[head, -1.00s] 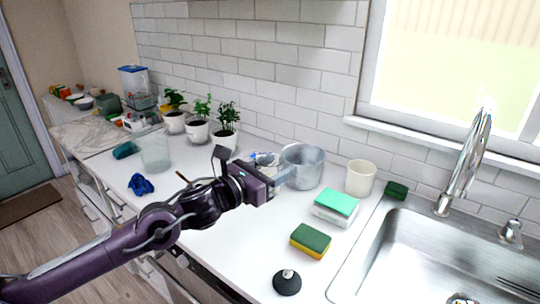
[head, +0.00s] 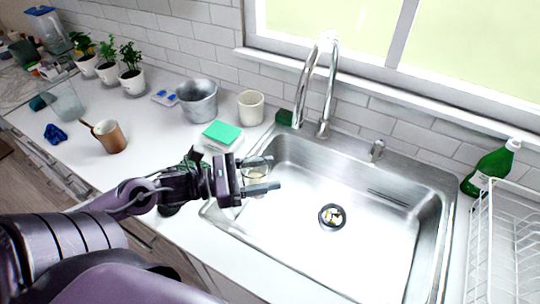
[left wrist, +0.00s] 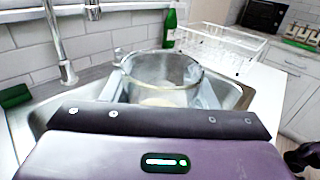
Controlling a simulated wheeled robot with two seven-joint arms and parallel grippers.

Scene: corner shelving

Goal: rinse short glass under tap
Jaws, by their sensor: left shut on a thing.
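The short glass (head: 256,168) is clear and see-through. My left gripper (head: 258,177) is shut on it, over the sink's left rim in the head view. In the left wrist view the glass (left wrist: 160,72) is between the fingers with its round mouth up, looking roughly upright. The tap (head: 326,95) is a tall chrome gooseneck behind the sink, to the right of and beyond the glass. It also shows at the left in the left wrist view (left wrist: 58,40). No water stream is visible. The steel sink (head: 380,235) has a drain (head: 332,216).
A green sponge on a white block (head: 222,132), a cream cup (head: 250,107), a metal bucket (head: 198,100) and a copper pot (head: 109,136) stand left of the sink. A green bottle (head: 490,168) and white dish rack (head: 505,245) are at right. The basin is open.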

